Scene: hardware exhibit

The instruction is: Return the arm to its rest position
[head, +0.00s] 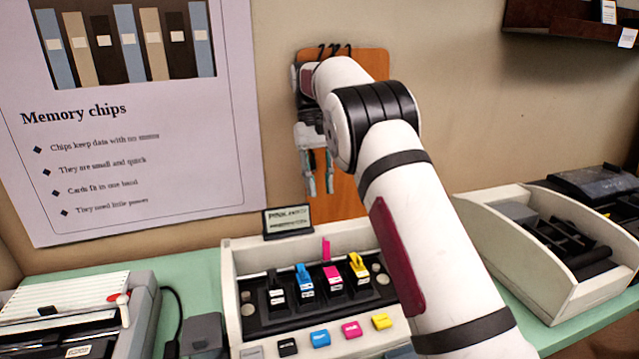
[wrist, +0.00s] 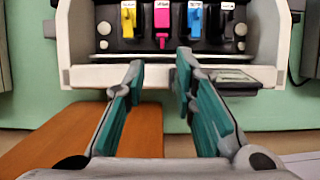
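My white arm (head: 415,200) reaches up and away across the right half of the head view, over the exhibit table. My gripper (head: 319,186) hangs from its far end with its teal fingers pointing down, in front of a wooden board on the wall. In the wrist view the two fingers (wrist: 158,72) stand apart with nothing held between them. My gripper is open and empty. Part of the board is hidden behind my arm.
An ink-cartridge unit (head: 236,300) with black, blue, magenta and yellow cartridges stands below my gripper. The wooden board (head: 345,195) has dark hooks on top. A grey machine (head: 130,310) stands left, an open beige casing (head: 520,262) right. A memory-chip poster (head: 140,120) hangs left.

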